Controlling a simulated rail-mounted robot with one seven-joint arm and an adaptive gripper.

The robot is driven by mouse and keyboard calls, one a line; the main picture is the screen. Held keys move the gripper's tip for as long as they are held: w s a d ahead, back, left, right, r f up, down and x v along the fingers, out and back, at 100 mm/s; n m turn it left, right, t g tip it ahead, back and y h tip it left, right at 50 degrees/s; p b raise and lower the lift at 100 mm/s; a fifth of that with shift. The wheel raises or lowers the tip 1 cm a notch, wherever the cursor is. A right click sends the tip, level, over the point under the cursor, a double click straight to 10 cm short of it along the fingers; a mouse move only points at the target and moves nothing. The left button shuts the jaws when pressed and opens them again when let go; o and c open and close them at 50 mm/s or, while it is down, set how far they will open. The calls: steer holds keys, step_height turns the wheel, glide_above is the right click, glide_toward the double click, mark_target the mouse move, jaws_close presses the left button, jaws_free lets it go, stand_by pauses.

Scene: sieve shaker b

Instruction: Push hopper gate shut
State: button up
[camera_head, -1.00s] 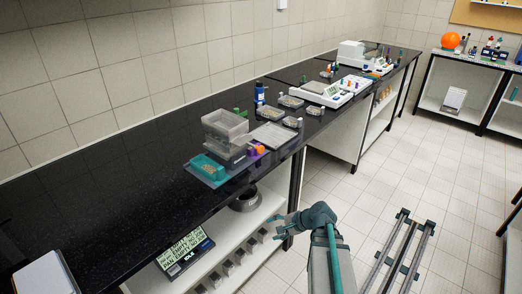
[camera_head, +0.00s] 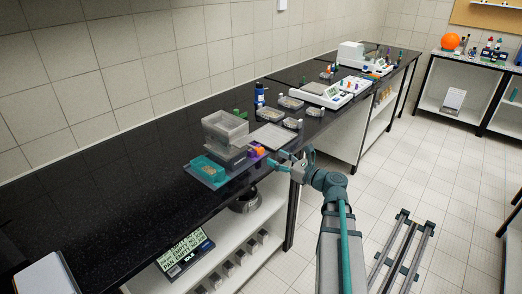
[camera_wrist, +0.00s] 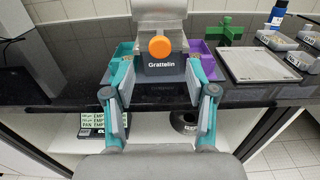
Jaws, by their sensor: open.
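The hopper (camera_head: 225,128) is a clear grey box on a dark base on the black bench. In the wrist view its base (camera_wrist: 163,67) carries the label "Grattelin". A round orange knob (camera_wrist: 159,47), which looks like the gate handle, faces me; it also shows in the head view (camera_head: 259,149). How far the gate stands out is hard to tell. My gripper (camera_head: 281,158) is at the bench's front edge, a little short of the knob. In the wrist view my gripper (camera_wrist: 160,68) is open and empty, its fingers on either side of the knob.
A teal tray (camera_head: 208,167) stands left of the hopper base and a purple tray (camera_wrist: 201,57) right of it. A flat plate (camera_wrist: 259,65), several pans and a blue bottle (camera_wrist: 277,14) are further right.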

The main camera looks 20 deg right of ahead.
mark_target(262, 151)
steer(key=p+x, duration=0.1)
steer(key=x, duration=0.7)
steer(key=shift+w+p, duration=0.1)
steer(key=shift+p, duration=0.3)
jaws_close()
